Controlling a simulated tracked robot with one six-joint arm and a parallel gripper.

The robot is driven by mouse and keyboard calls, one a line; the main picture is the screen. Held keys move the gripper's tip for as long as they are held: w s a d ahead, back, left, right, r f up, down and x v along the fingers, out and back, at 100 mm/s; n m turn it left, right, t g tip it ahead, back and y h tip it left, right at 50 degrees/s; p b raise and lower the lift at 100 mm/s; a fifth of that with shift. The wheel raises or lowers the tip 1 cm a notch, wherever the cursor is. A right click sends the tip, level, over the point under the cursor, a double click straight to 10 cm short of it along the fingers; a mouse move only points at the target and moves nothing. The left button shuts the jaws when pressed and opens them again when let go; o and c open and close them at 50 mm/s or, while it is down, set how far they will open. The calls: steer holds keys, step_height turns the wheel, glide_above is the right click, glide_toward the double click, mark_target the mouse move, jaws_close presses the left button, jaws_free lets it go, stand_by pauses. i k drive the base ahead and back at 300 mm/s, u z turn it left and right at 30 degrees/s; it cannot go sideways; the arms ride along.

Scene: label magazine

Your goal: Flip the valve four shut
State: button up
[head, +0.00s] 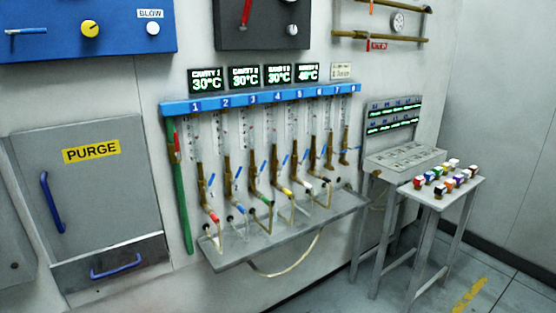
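Under the number 4 (277,96), the fourth brass valve (275,171) stands in the middle of the row. Its small blue lever (286,160) seems to slant up to the right, much like its neighbours' levers. It is too small to tell whether the valve is open or shut. A hose with a yellow fitting (287,191) is below it. My gripper is not in view.
A grey shelf (240,252) juts out below the valves, with a loose hose (300,262) hanging under it. A small table (425,192) with coloured blocks stands at the right. A PURGE cabinet (95,190) is at the left. Floor is clear at the lower right.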

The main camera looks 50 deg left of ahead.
mark_target(286, 158)
steer(key=u, duration=0.35)
steer(key=i, duration=0.55)
steer(key=u, duration=0.9)
steer(key=i, duration=0.6)
steer(key=u, duration=0.65)
steer(key=i, duration=0.8)
steer(key=u, duration=0.35)
steer(key=i, duration=1.15)
steer(key=z, duration=0.35)
steer(key=k, duration=0.35)
steer(key=z, duration=0.05)
